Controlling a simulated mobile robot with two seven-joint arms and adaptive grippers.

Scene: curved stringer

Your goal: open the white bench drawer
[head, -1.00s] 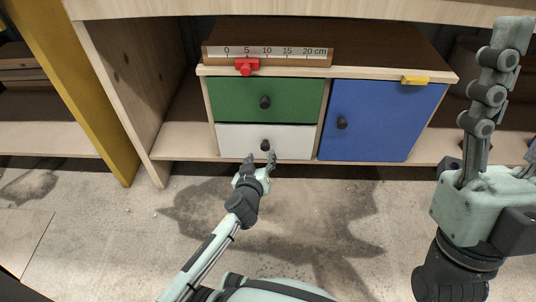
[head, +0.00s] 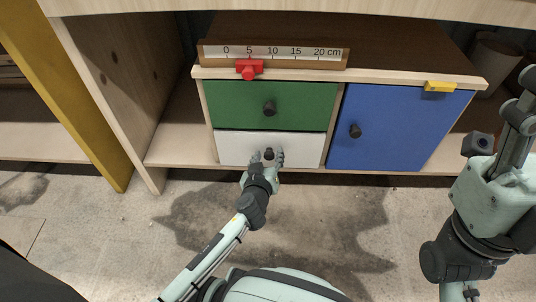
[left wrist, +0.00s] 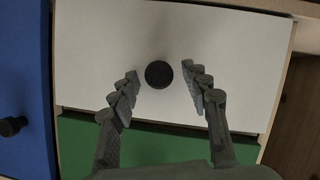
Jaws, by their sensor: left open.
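The white drawer (head: 306,149) is the lower left front of the small cabinet, below the green drawer, and looks shut. Its dark round knob (left wrist: 159,74) shows between the fingers in the left wrist view. My left gripper (head: 268,156) is at the white drawer's front. In the left wrist view the left gripper (left wrist: 160,85) is open, one finger on each side of the knob, with gaps to both. My right gripper (head: 515,115) is raised at the right edge, far from the drawer; its fingertips are partly cut off.
The green drawer (head: 300,95) with a dark knob is above, and a blue door (head: 400,128) is to the right. A ruler (head: 275,54) with a red slider (head: 249,68) sits on top, near a yellow block (head: 440,87). The floor in front is clear.

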